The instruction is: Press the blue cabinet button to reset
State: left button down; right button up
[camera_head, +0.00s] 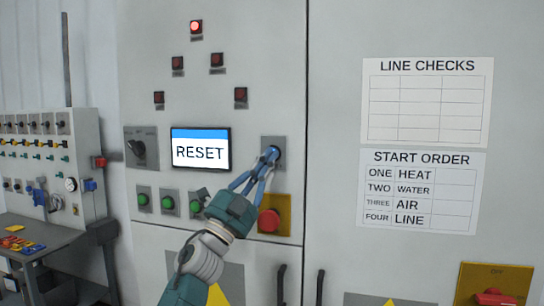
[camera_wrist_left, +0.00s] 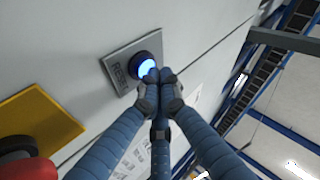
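The blue button (camera_wrist_left: 146,66) glows in a dark round collar on a grey plate (camera_wrist_left: 118,66) marked RESET in the left wrist view. In the head view the plate (camera_head: 267,140) is on the cabinet front, right of the screen, with the button mostly hidden behind my fingers. My left gripper (camera_head: 271,153) reaches up to it from below. Its blue fingers are drawn together and empty. In the left wrist view its fingertips (camera_wrist_left: 161,76) overlap the button's lower right edge; I cannot tell whether they touch it. My right gripper is not in view.
The screen (camera_head: 201,149) reads RESET. A red button on a yellow plate (camera_head: 284,201) is just below the blue button's plate. Green buttons (camera_head: 143,199) line up under the screen. One top lamp (camera_head: 196,27) is lit red. A bench with a switch panel (camera_head: 52,150) stands left.

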pick_arm(q)
jog(key=shift+w+d+b, duration=0.1)
jog(key=shift+w+b, duration=0.2)
jog(key=shift+b, duration=0.1)
dwell(0.5)
dwell(0.3)
jog(key=shift+s+a+p, duration=0.25)
jog(key=shift+s+p, duration=0.45)
jog(key=shift+s, duration=0.05)
jog(key=s+p, duration=0.1)
jog(key=s+a+p, duration=0.1)
jog(key=s, duration=0.1)
jog(key=s+p, duration=0.1)
jog(key=shift+s+a+p, duration=0.25)
jog(key=shift+s+p, duration=0.05)
jog(key=shift+s, duration=0.05)
